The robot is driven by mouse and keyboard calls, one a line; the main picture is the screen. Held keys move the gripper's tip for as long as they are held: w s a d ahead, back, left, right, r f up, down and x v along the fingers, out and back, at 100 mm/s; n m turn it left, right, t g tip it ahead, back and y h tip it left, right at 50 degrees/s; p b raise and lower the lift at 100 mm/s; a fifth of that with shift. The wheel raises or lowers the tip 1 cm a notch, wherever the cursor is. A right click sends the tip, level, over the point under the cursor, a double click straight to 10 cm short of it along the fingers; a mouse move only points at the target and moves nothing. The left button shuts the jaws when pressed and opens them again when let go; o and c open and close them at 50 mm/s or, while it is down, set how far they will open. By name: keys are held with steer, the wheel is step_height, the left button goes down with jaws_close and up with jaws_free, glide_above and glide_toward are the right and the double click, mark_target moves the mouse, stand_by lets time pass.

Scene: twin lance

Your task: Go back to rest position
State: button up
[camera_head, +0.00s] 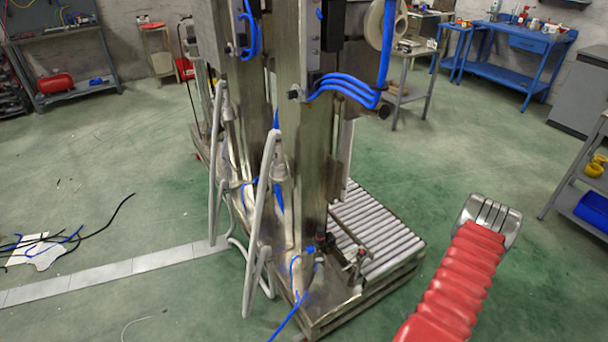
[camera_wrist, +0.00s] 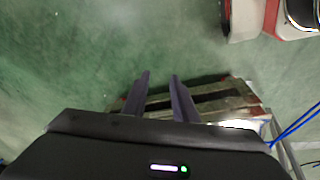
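My gripper (camera_wrist: 158,80) shows in the wrist view as two dark fingers with a clear gap between them. It is open, and nothing is seen held between the fingers. Beyond the fingertips, slats of a pallet-like base (camera_wrist: 215,92) lie on the green floor, partly hidden by the gripper body. In the head view the twin lance machine (camera_head: 310,150) stands upright in the middle, with two tall steel columns. White tube handles (camera_head: 262,215) stand on its left side. I cannot make out my gripper's fingers in the head view.
A roller conveyor (camera_head: 375,230) sits at the machine's right foot. Black and blue cables (camera_head: 75,238) lie on the floor at left. Blue hoses (camera_head: 345,88) hang from the machine. A blue workbench (camera_head: 520,42) stands far right. The green floor (camera_head: 130,130) left of the machine is mostly clear.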

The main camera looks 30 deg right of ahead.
steer(key=w+a+r+g, duration=0.1)
steer(key=w+a+r, duration=0.25)
steer(key=r, duration=0.75)
steer(key=w+a+r+m+g, duration=0.15)
steer(key=a+r, duration=0.25)
steer(key=r, duration=0.7)
steer(key=w+a+r+n+g, duration=0.1)
steer(key=w+a+r, duration=0.3)
steer(key=r, duration=0.7)
steer(key=a+r+n+t, duration=0.2)
steer(key=a+r+t, duration=0.1)
steer(key=a+r, duration=1.2)
steer(key=a+r+n+t+y, duration=0.1)
steer(key=a+r+n+t, duration=0.2)
steer(key=a+r, duration=1.2)
steer(key=s+a+t, duration=0.1)
steer(key=a, duration=0.3)
steer(key=shift+a, duration=0.35)
